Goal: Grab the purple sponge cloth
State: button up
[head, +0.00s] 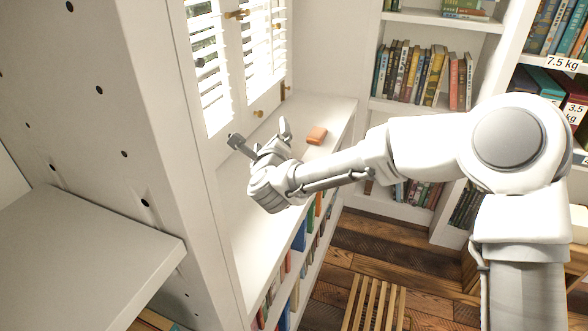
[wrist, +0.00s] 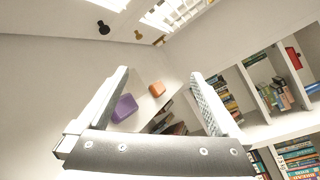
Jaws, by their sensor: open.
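The purple sponge cloth (wrist: 124,107) shows in the wrist view as a small purple block on the white shelf top, just inside the left finger. In the head view I cannot see it; my gripper and arm may hide it. My gripper (head: 262,140) is open above the white shelf top by the window in the head view. In the wrist view my gripper (wrist: 162,85) has its two fingers wide apart with nothing held between them. The cloth lies beyond the fingers, apart from them as far as I can tell.
An orange-brown block (head: 316,135) lies on the white shelf top (head: 325,110); it also shows in the wrist view (wrist: 157,89). Shuttered windows (head: 264,45) stand along the left. A tall white panel (head: 165,120) is at near left. Bookshelves (head: 425,75) stand at the back. A slatted wooden piece (head: 372,305) is below.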

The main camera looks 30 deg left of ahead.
jog(key=s+f+m+h, duration=0.1)
jog(key=f+m+h, duration=0.1)
jog(key=f+m, duration=0.2)
jog(key=s+f+m+h, duration=0.1)
jog(key=f+m+h, duration=0.1)
jog(key=f+m, duration=0.2)
jog(key=s+f+m+h, duration=0.1)
jog(key=f+m+h, duration=0.2)
jog(key=m, duration=0.3)
jog(key=shift+s+a+f+g, duration=0.1)
jog(key=shift+f+g, duration=0.2)
jog(key=shift+f, duration=0.25)
jog(key=shift+w+f, duration=0.25)
jog(key=shift+f, duration=0.05)
jog(key=b+x, duration=0.2)
jog(key=x, duration=0.3)
jog(key=shift+w+f, duration=0.25)
jog(key=shift+w, duration=0.1)
jog(key=b+x, duration=0.1)
jog(key=x, duration=0.1)
jog(key=f+b+x, duration=0.1)
jog(key=x, duration=0.2)
jog(key=shift+s+b, duration=0.25)
jog(key=shift+b, duration=0.05)
jog(key=shift+w, duration=0.3)
jog(key=c, duration=1.3)
